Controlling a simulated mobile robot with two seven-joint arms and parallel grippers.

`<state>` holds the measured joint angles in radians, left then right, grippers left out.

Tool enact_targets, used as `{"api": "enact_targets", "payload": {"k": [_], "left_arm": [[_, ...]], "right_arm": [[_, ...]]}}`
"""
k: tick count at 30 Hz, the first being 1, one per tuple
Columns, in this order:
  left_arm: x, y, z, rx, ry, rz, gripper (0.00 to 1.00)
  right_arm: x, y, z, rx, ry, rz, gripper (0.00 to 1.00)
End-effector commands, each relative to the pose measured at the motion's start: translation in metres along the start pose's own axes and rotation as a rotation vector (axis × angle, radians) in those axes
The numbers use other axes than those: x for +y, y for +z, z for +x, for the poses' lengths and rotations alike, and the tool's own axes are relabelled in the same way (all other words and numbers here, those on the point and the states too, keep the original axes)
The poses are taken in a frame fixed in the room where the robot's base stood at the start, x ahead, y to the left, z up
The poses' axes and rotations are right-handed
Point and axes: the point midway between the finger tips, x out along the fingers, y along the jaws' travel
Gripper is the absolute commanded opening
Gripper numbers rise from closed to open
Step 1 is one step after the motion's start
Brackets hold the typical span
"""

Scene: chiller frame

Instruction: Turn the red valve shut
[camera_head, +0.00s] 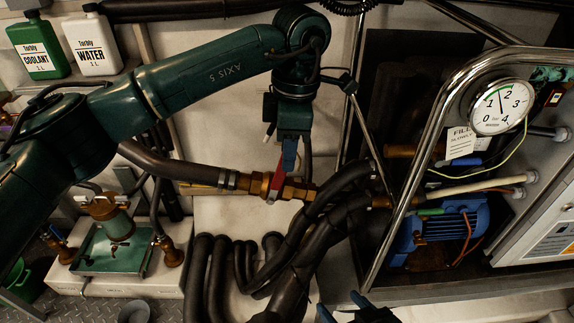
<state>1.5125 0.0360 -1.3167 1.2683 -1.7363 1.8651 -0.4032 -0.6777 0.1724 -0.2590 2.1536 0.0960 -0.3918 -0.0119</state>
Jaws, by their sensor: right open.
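The red valve handle (276,184) sits on a brass valve body (257,183) in a dark hose line, left of centre. The handle lies across the pipe, slightly tilted, with its upper end leaning right. My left gripper (289,155) points down just above the handle, its blue fingertip at or very near the handle's upper end. I cannot tell whether it touches, and the other finger is not clearly seen. My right gripper (343,307) is at the bottom edge, partly cut off, open and empty, well below the valve.
Thick black hoses (290,265) bend below and right of the valve. A chrome tube frame (420,150) surrounds a pressure gauge (502,107) and blue motor (440,228) on the right. Coolant (37,50) and water (93,45) bottles stand upper left. A green-topped pump (112,248) stands lower left.

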Motion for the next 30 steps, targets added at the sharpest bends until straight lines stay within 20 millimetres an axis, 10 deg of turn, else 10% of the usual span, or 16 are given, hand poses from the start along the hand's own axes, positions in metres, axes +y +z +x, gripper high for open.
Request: {"api": "enact_targets", "payload": {"k": [12, 30], "left_arm": [[0.000, 0.001, -0.076, 0.000, 0.002, 0.001, 0.31], [-0.001, 0.001, -0.083, 0.000, 0.000, 0.002, 0.31]], "right_arm": [[-0.001, -0.002, 0.000, 0.008, -0.003, 0.006, 0.60], [-0.001, 0.001, 0.000, 0.001, -0.003, 0.004, 0.60]]}}
